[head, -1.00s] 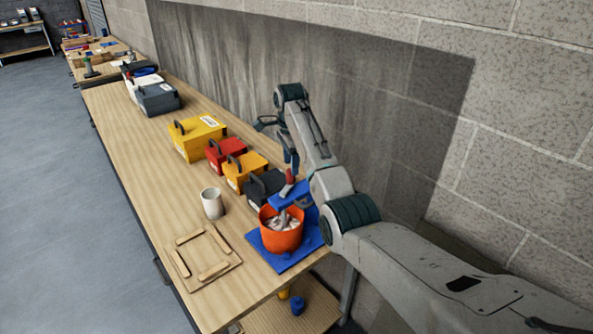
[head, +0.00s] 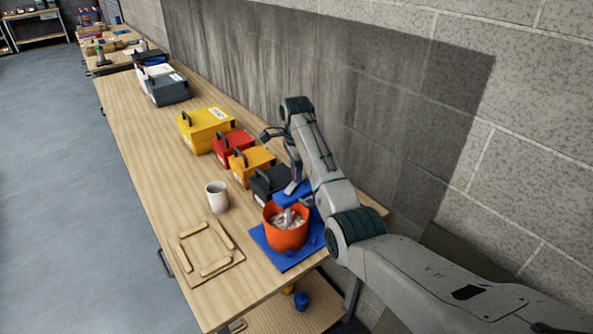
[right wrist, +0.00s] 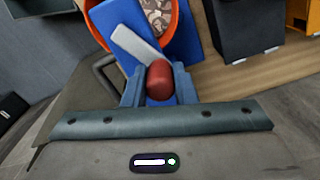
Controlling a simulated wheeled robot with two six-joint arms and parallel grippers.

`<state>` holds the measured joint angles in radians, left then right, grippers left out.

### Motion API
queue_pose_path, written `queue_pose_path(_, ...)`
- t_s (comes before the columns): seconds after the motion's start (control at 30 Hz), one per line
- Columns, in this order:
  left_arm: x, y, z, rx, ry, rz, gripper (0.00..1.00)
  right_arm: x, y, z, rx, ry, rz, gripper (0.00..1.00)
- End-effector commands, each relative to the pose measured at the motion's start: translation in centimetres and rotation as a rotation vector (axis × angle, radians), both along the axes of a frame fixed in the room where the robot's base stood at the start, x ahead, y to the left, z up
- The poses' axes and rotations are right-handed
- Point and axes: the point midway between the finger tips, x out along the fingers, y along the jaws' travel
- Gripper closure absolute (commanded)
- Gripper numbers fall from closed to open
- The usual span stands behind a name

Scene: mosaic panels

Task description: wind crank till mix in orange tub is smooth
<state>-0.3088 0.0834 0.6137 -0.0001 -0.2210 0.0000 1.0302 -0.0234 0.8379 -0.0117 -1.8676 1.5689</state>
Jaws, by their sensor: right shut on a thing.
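The orange tub (head: 287,239) stands on a blue base plate (head: 262,240) near the bench's front end. The mix (head: 289,217) in it looks uneven, with pale and brown patches; it also shows mottled in the right wrist view (right wrist: 160,14). A blue bracket (head: 291,199) reaches over the tub. The crank has a grey arm (right wrist: 136,47) and a red knob (right wrist: 160,82). My right gripper (right wrist: 160,88) is shut on the red knob, one finger on each side. In the head view my right gripper (head: 292,181) hides the knob. My left gripper is not in view.
A dark box (head: 268,184), an orange box (head: 251,163), a red box (head: 233,147) and a yellow box (head: 204,130) line the wall side. A white cup (head: 217,196) and a wooden frame (head: 211,273) sit left of the tub.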

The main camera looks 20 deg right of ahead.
Motion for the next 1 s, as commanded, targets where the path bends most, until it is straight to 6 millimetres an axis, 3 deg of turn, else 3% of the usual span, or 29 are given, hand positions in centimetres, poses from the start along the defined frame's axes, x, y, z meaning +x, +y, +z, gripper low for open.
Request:
queue_pose_path(0.23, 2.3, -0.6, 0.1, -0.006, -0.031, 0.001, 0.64, 0.1, 0.1, 0.0, -0.002, 0.001, 0.038, 0.98)
queue_pose_path(0.47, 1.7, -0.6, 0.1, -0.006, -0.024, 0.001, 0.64, 0.6, 0.6, 0.0, -0.002, 0.001, 0.167, 0.98)
queue_pose_path(1.0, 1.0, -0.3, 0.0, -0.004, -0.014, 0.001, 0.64, 1.4, 3.0, 0.0, -0.003, 0.001, 0.668, 0.98)
